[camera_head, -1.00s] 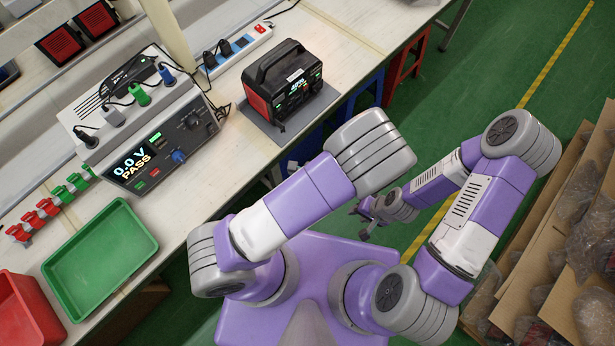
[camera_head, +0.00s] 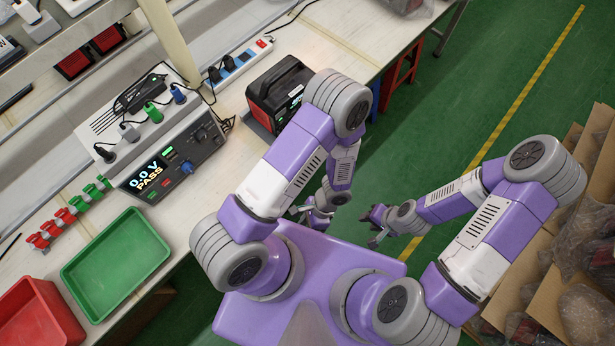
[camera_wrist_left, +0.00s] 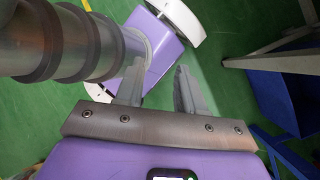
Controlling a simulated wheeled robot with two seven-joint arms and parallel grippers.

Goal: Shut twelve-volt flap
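The power station (camera_head: 277,85), a black box with a red side and a top handle, sits on a grey mat (camera_head: 262,130) on the bench. My left arm covers much of its front, and I cannot make out the twelve-volt flap. My left gripper (camera_head: 308,213) hangs low beyond the bench edge, apart from the station. In the left wrist view the left gripper (camera_wrist_left: 158,88) is open, with nothing between its fingers. My right gripper (camera_head: 369,229) is over the green floor, fingers apart and empty.
A tester (camera_head: 165,160) reading 0.0 V PASS stands on the bench left of the station. A power strip (camera_head: 236,65) lies behind. A green tray (camera_head: 117,262) and red tray (camera_head: 38,315) are at left. Boxes with wrapped goods (camera_head: 575,250) stand at right.

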